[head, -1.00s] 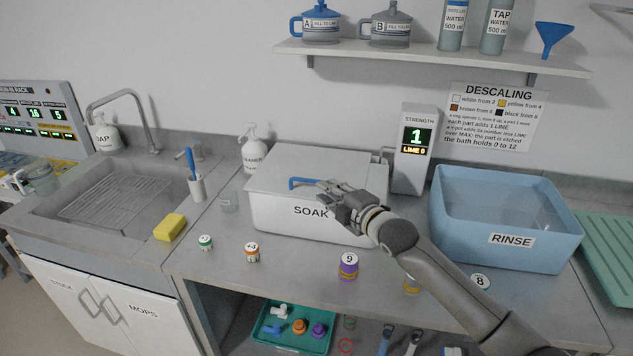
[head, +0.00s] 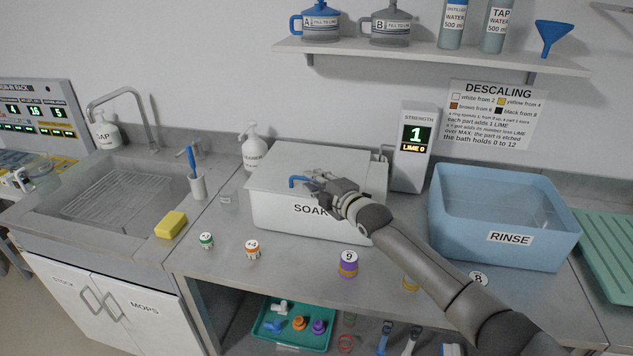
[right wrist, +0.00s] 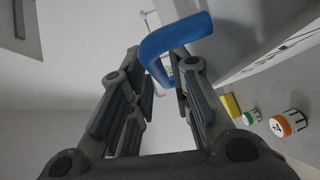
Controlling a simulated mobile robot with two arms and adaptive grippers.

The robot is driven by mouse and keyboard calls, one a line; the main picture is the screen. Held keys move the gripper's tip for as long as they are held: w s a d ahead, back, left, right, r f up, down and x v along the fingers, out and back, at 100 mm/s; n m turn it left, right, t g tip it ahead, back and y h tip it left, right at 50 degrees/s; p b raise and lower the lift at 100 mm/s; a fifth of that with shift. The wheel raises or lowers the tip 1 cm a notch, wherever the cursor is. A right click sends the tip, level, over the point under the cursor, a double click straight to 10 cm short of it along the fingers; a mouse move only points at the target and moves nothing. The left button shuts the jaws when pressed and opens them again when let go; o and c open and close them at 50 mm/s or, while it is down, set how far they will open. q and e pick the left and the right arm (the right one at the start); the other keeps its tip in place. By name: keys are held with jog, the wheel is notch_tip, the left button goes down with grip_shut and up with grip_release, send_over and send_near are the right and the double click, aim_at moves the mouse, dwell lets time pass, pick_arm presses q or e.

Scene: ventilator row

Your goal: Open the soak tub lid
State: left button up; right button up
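The white soak tub (head: 278,212) stands on the counter with its flat lid (head: 285,160) down. A blue handle (head: 296,181) sits at the lid's front edge. My right gripper (head: 318,183) is at the handle, over the front of the lid, and hides part of it. In the right wrist view its two fingers (right wrist: 158,72) are apart, with part of the blue handle (right wrist: 178,38) between and just beyond the tips. I cannot tell whether they touch it. My left gripper is not in view.
A blue rinse tub (head: 505,257) stands to the right and a strength display (head: 412,150) behind. Several small labelled jars, one purple (head: 348,264), stand along the front counter. A sink (head: 110,200) is at far left.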

grip_shut()
jog(key=shift+w+r+p, duration=0.1)
jog(key=shift+r+p, duration=0.2)
jog(key=shift+r, duration=0.3)
jog(key=shift+m+g, duration=0.7)
jog(key=r, duration=0.1)
jog(key=r+p, duration=0.1)
jog(key=r, duration=0.1)
jog(key=w+r, duration=0.1)
jog(key=shift+w+d+r, duration=0.1)
jog(key=shift+d+r, duration=0.15)
jog(key=shift+r, duration=0.05)
jog(key=w+d+r+m+g+b, duration=0.1)
jog(key=w+r+g, duration=0.1)
jog(key=w+r, duration=0.3)
jog(key=shift+w+d+r+m+g+h, duration=0.2)
jog(key=shift+d+r+m+g+h, duration=0.15)
jog(key=shift+r, duration=1.55)
